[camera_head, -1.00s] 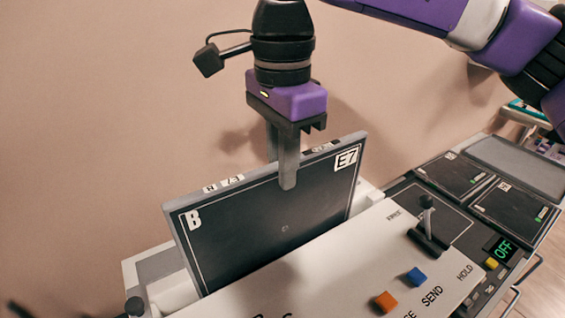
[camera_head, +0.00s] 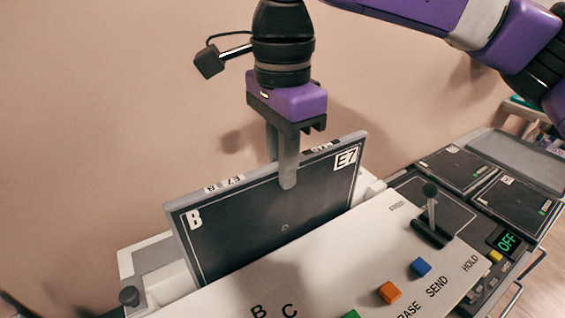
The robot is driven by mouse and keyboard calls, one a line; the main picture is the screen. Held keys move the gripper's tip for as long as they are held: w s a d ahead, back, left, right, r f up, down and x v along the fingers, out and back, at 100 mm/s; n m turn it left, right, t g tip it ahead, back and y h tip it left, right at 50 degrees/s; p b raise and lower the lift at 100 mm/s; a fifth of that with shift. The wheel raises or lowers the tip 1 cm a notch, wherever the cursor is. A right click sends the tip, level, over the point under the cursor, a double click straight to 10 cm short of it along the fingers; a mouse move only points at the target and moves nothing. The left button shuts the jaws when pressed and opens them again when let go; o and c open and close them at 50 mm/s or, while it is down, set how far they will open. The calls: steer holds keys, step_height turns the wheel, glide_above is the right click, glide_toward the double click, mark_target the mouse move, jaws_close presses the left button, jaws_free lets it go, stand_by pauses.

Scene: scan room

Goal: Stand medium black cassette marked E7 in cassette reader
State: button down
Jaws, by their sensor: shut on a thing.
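The black cassette marked E7 (camera_head: 262,222) is a wide flat panel with a grey frame, a "B" at its upper left and "E7" at its upper right. It stands upright, tilted slightly in the picture, behind the white control panel of the cassette reader (camera_head: 370,245). My gripper (camera_head: 287,172) is shut on the middle of its top edge, with one finger in front of its face. The cassette's lower edge is hidden behind the panel, so I cannot tell whether it is seated in the slot.
Other black cassettes (camera_head: 455,166) lie flat at the right. A plain wall is behind.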

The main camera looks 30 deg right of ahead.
steer(key=shift+r, duration=0.1)
steer(key=c, duration=1.3)
jaws_free()
steer(key=shift+c, duration=0.2)
step_height(320, 180, up, 8)
steer(key=shift+f, duration=0.1)
step_height(320, 180, up, 6)
steer(key=p, duration=0.5)
